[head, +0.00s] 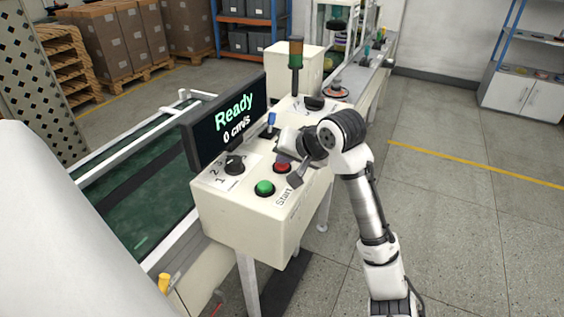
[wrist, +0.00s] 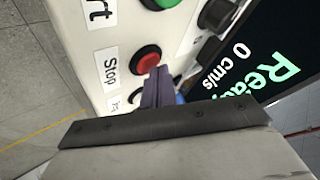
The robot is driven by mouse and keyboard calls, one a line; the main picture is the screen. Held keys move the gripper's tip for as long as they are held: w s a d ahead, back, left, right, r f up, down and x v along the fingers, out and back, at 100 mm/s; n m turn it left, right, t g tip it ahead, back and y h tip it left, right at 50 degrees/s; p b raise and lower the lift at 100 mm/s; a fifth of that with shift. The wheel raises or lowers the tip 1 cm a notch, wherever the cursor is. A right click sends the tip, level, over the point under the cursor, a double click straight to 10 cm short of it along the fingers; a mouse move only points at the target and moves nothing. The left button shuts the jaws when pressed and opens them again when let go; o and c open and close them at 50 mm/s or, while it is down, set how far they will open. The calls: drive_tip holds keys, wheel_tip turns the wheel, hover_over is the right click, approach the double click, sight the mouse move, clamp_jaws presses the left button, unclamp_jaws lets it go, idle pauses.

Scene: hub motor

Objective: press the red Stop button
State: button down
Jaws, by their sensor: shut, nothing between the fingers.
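The red Stop button (head: 282,167) sits on the top of the cream control box (head: 240,210), just behind the green Start button (head: 264,188). In the wrist view the red button (wrist: 145,60) is round, in a dark ring, beside a "Stop" label. My gripper (wrist: 158,72) is shut and empty; its fingertips overlap the lower right edge of the button in that view. I cannot tell whether they touch it. In the head view my gripper (head: 283,157) is over the box by the red button, its tips partly hidden. The screen (head: 230,120) reads "Ready" and "0 cm/s".
A black numbered knob (head: 235,163) stands left of the buttons. A blue-topped lever (head: 271,120) and a signal tower (head: 295,65) stand behind. A conveyor (head: 140,190) runs along the left. The floor on the right is clear.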

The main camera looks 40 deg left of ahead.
sight(284, 167)
drive_tip(key=shift+r+p, duration=0.95)
drive_tip(key=shift+p, duration=0.15)
wheel_tip(284, 167, up, 5)
drive_tip(key=p, duration=0.5)
idle(0.6)
